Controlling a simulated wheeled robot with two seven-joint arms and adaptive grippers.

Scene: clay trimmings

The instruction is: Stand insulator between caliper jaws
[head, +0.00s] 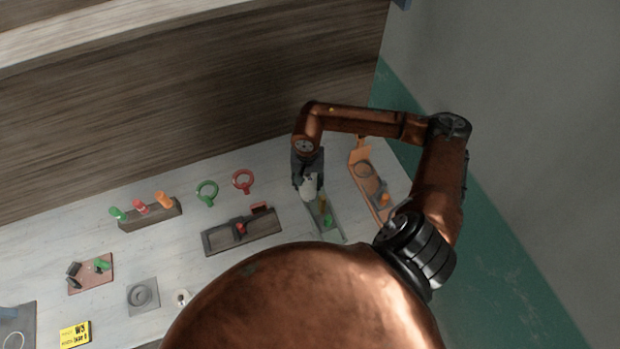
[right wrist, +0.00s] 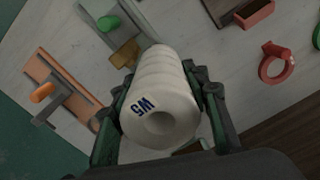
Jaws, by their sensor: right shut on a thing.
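A white ribbed insulator (right wrist: 160,95), marked W5 in blue, is held between the fingers of my right gripper (right wrist: 163,112). Its near end with a round hollow faces the wrist camera. In the head view, the insulator (head: 309,187) hangs under my right gripper (head: 307,178), at the far end of a grey rail fixture (head: 330,232) with green and yellow parts. In the right wrist view, that fixture's green knob (right wrist: 108,23) and brass-coloured block (right wrist: 125,54) show beyond the insulator. I cannot tell whether the insulator touches the fixture; its far end is hidden. My left gripper is out of view.
An orange fixture (head: 364,155) stands close on the right. A dark tray with a red knob (head: 240,229), green ring (head: 207,192), red ring (head: 243,181) and peg block (head: 150,214) lie left. A yellow card marked W5 (head: 75,335) lies front left. A wooden wall rises behind.

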